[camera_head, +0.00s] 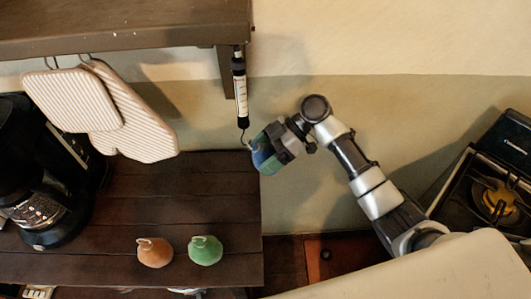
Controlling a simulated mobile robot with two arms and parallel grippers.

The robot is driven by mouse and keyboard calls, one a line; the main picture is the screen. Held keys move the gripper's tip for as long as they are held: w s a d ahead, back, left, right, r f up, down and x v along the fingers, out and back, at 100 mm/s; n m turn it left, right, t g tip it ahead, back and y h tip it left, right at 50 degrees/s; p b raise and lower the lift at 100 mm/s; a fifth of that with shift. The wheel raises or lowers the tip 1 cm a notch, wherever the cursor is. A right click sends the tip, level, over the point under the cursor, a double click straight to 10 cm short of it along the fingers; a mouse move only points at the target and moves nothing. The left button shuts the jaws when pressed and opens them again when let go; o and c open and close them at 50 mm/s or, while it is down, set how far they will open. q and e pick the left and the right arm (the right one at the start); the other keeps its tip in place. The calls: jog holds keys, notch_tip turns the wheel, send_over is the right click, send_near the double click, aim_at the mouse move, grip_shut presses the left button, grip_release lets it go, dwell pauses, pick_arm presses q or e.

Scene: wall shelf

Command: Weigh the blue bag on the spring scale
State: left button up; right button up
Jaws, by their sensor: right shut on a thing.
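The spring scale (240,88) hangs upright from the shelf's right end, its hook (243,139) at the bottom. My right gripper (271,151) is shut on the blue bag (262,157), just right of and below the hook. The bag is partly hidden by the fingers. Its top is close to the hook; I cannot tell whether its loop is on the hook. My left gripper is not in view.
An orange bag (155,253) and a green bag (206,251) stand on the dark wooden lower shelf (190,195). Striped mitts (135,120) hang from the upper shelf (110,25). A black coffee maker (38,170) is at left, a stove (495,190) at right.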

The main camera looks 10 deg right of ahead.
jog(key=shift+f, duration=0.1)
dwell(0.3)
jog(key=shift+a+f+b, duration=0.2)
jog(key=shift+f+b, duration=0.25)
jog(key=shift+b, duration=0.1)
